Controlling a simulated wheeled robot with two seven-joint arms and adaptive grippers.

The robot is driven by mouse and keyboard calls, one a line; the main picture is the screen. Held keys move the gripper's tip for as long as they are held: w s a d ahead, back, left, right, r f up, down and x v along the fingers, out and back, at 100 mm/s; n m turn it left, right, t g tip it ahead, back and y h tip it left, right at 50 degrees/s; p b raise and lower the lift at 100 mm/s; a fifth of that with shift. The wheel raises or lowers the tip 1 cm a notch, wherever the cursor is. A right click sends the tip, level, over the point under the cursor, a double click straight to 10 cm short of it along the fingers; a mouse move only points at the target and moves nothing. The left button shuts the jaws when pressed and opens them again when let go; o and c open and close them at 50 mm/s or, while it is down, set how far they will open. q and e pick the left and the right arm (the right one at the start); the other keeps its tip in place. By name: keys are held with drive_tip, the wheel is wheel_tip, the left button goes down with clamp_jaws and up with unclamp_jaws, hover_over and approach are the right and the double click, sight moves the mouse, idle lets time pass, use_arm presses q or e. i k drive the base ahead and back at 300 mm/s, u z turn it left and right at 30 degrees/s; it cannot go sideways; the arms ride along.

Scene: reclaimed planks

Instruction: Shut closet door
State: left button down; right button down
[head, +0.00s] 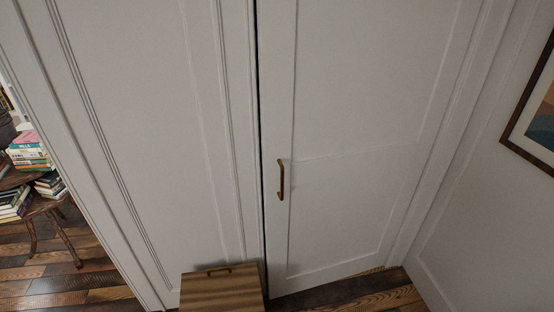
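The white closet door (360,150) fills the right-middle of the head view. It is a tall panelled door with a brass handle (281,180) near its left edge. A narrow dark gap runs down between this left edge and the white panel (150,130) beside it. The door looks close to the frame, but I cannot tell whether it is fully shut. Neither of my grippers is in view, and nothing touches the handle.
A wooden box-like piece with a small handle (222,290) stands low in front of the panel, near the door's lower left corner. A book-laden table (50,203) is at the far left. A framed picture (535,120) hangs on the right wall. Plank floor (385,300) shows below the door.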

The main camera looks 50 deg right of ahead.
sight(355, 95)
drive_tip(key=z, duration=0.4)
drive_tip(key=i, duration=0.8)
drive_tip(key=z, duration=0.7)
